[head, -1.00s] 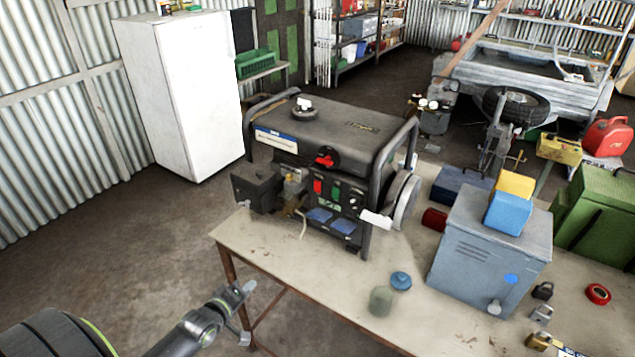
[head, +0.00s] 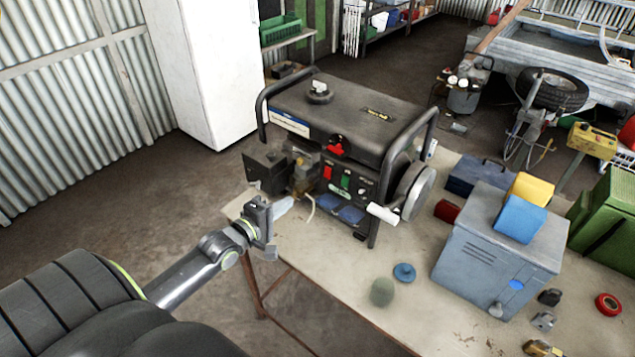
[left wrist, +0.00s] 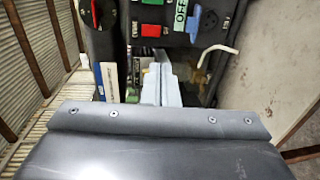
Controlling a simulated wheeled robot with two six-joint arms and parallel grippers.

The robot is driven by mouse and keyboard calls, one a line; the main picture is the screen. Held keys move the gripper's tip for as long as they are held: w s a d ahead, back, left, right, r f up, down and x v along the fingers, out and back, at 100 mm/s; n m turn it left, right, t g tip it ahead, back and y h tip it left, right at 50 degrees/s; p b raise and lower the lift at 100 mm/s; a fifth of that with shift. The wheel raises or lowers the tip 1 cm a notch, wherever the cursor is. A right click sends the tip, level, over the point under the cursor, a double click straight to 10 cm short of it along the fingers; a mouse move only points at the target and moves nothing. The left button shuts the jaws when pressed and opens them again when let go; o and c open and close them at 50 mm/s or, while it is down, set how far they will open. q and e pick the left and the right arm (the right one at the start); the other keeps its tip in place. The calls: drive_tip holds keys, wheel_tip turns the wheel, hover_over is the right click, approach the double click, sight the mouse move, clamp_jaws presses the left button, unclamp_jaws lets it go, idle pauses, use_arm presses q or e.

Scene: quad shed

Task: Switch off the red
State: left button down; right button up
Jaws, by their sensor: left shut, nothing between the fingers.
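A black generator (head: 345,115) stands on the table. Its front panel carries a red rocker switch (head: 327,172), with a green one (head: 345,181) beside it. A red knob (head: 336,146) sits above them. My left gripper (head: 286,205) is shut and empty, in front of the generator's lower left, apart from the red switch. Its fingers (left wrist: 160,88) point toward the panel in the left wrist view. Whether either switch is on or off cannot be told. My right gripper is out of view.
A grey metal box (head: 490,248) with a yellow and a blue block on top stands right of the generator. A jar (head: 382,292) and a blue lid (head: 404,272) lie in front. A brass-coloured part (head: 304,160) and dark box (head: 264,168) stick out left of the panel.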

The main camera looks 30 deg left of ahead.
sight(325, 177)
use_arm(q)
drive_tip(key=w+b, duration=0.1)
drive_tip(key=w, duration=0.3)
drive_tip(key=w+f+b, duration=0.1)
drive_tip(key=w, duration=0.3)
drive_tip(key=w+d+b, duration=0.1)
drive_tip(key=w, duration=0.4)
drive_tip(key=shift+f, duration=0.4)
drive_tip(key=shift+w+t+b, duration=0.2)
drive_tip(key=shift+t+b, duration=0.1)
drive_tip(key=shift+b, duration=0.55)
drive_tip(key=shift+f, duration=0.1)
